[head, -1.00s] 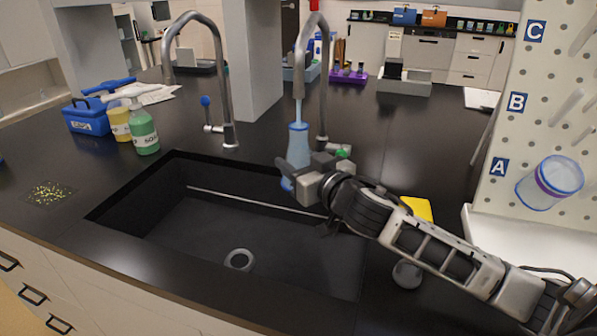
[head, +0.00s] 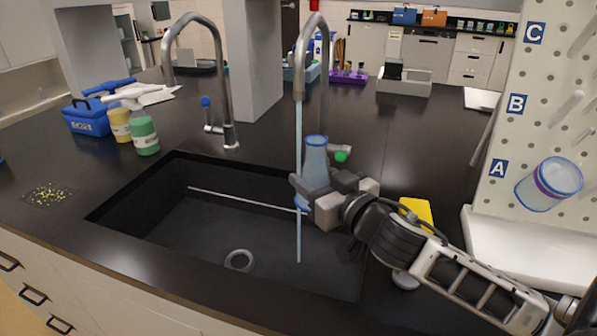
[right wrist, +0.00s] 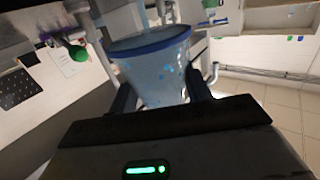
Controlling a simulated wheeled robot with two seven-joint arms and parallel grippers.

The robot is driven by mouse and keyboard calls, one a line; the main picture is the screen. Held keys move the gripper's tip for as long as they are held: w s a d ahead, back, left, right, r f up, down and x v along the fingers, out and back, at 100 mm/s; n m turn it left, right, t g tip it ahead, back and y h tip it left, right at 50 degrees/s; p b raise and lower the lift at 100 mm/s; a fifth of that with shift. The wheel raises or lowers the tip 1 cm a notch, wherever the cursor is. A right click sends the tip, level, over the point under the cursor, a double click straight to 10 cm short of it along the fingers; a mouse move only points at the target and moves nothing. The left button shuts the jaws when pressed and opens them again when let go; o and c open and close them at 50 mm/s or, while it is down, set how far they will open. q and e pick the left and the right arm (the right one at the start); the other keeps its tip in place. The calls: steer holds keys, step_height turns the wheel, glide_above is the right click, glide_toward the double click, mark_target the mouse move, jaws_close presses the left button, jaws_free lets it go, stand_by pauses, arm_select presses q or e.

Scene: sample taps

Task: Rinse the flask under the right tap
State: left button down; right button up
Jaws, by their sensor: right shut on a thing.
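The blue translucent flask (head: 314,164) is upright in my right gripper (head: 318,196), over the back right of the sink. My right gripper is shut on it; the flask also fills the middle of the right wrist view (right wrist: 160,75), with droplets on it. The right tap (head: 300,60) has a green knob (head: 341,156) and is running. Its water stream (head: 298,225) falls just left of the flask, down into the sink (head: 215,215). The left tap (head: 222,90) has a blue knob and shows no water. My left gripper is not in view.
Green and yellow spray bottles (head: 144,128) and a blue box (head: 90,117) stand left of the sink. Yellow specks (head: 50,195) lie on the counter. A yellow sponge-like item (head: 416,211) is near my right arm. A pegboard (head: 540,110) with a clear cup (head: 549,184) stands at right.

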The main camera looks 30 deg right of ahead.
mark_target(319, 173)
steer(key=shift+s+a+r+p, duration=0.1)
steer(key=shift+s+r+p, duration=0.3)
steer(key=shift+s, duration=0.5)
steer(key=shift+s+a+r+p, duration=0.1)
steer(key=shift+s+r+p, duration=0.3)
steer(key=shift+s, duration=0.5)
steer(key=shift+s+r+p, duration=0.25)
steer(key=shift+s+r, duration=0.2)
steer(key=shift+s, duration=0.45)
steer(key=shift+s+r, duration=0.2)
steer(key=shift+s, duration=0.25)
steer(key=shift+o, duration=0.5)
steer(key=shift+c, duration=1)
